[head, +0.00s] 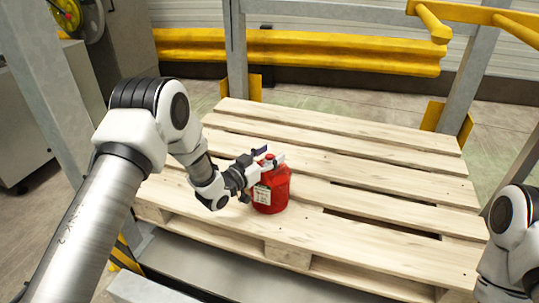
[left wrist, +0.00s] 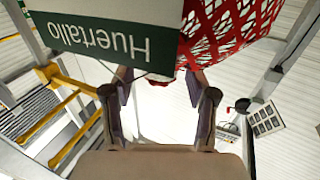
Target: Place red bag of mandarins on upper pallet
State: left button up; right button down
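The red net bag of mandarins (head: 279,188) stands upright on the near middle part of the wooden pallet (head: 385,222), with a pale label on its side. My left gripper (head: 268,157) is at the top of the bag, with its fingers spread on either side of the bag's neck. In the left wrist view, the fingers (left wrist: 163,85) are wide apart, and the bag's red net (left wrist: 225,30) and green-and-white label (left wrist: 95,42) fill the top, partly covering the fingertips. No firm grip shows. Part of my right arm is at the right edge; its gripper is out of view.
Grey posts (head: 467,75) and yellow rails (head: 300,50) surround the pallet at the back and sides. A grey machine (head: 35,110) stands at the left. The pallet's middle and right boards are empty.

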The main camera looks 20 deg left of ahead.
pick_arm(q)
jog(key=shift+r, duration=0.2)
jog(key=p+v, duration=0.3)
jog(key=v, duration=0.9)
jog(key=s+d+f+n+g+y, duration=0.1)
jog(key=s+f+g+y, duration=0.1)
jog(key=s+f+g, duration=0.5)
jog(key=s+d+f+n+y, duration=0.15)
jog(key=s+f, duration=0.35)
jog(key=f, duration=0.5)
jog(key=s+f+n+g+y, duration=0.1)
jog(key=s+f+g, duration=0.1)
jog(key=s, duration=0.5)
jog(key=s+a+f+g+y, duration=0.1)
jog(key=s+f+g, duration=0.2)
jog(key=s, duration=0.5)
jog(key=s+f+n+g+y, duration=0.1)
jog(key=s+g, duration=0.3)
jog(key=s, duration=0.4)
jog(key=shift+s+a+f+n+g+y, duration=0.2)
jog(key=shift+a+f+n+g+y, duration=0.15)
jog(key=shift+f, duration=0.3)
